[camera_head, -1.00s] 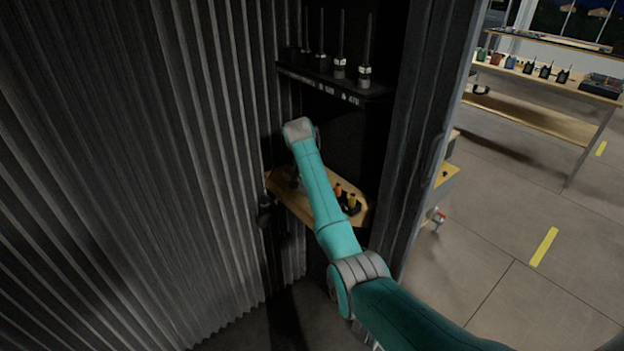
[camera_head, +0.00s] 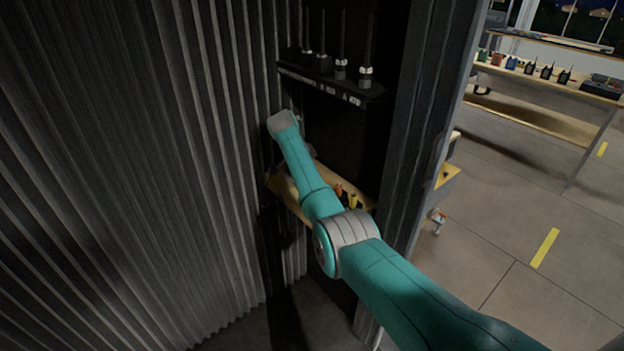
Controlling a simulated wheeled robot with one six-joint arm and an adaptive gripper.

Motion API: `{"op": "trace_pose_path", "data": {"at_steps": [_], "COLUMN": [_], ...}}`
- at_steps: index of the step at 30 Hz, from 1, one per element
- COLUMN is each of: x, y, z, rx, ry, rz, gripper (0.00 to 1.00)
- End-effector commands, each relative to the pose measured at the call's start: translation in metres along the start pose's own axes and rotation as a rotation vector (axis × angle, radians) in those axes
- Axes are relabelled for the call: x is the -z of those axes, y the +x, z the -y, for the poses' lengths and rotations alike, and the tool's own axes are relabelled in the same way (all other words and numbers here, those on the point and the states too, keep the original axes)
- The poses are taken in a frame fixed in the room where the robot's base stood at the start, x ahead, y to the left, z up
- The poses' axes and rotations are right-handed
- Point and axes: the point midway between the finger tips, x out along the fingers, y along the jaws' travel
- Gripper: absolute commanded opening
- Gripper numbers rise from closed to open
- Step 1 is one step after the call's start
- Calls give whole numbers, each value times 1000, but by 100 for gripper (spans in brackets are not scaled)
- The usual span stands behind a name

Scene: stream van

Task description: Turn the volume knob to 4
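No volume knob can be made out in the head view; my arm covers much of the small wooden shelf (camera_head: 287,190) in the dark recess. Two small upright items, one orange (camera_head: 339,189) and one yellow (camera_head: 353,201), stand on that shelf just right of my arm. My teal arm reaches from the lower right up to the recess, and its grey end joint is beside the corrugated wall. My gripper is hidden behind the arm, so I cannot see its fingers or what it touches.
A black upper shelf (camera_head: 330,84) holds several devices with tall antennas. A corrugated wall (camera_head: 130,180) closes the left side, and a dark door post (camera_head: 428,130) stands on the right. Beyond it are open floor and a workbench (camera_head: 540,82) with several radios.

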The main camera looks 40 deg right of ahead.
Motion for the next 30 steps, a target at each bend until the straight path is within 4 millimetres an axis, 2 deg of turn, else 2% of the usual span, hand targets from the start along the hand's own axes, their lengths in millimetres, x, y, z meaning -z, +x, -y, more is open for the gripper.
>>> {"op": "trace_pose_path", "data": {"at_steps": [19, 20, 22, 30], "x": [0, 0, 0, 0], "y": [0, 0, 0, 0], "z": [0, 0, 0, 0], "rx": [-18, -18, -18, -18], "ry": [45, 45, 44, 44], "rz": [1, 1, 1, 1], "gripper": [0, 24, 41, 42]}}
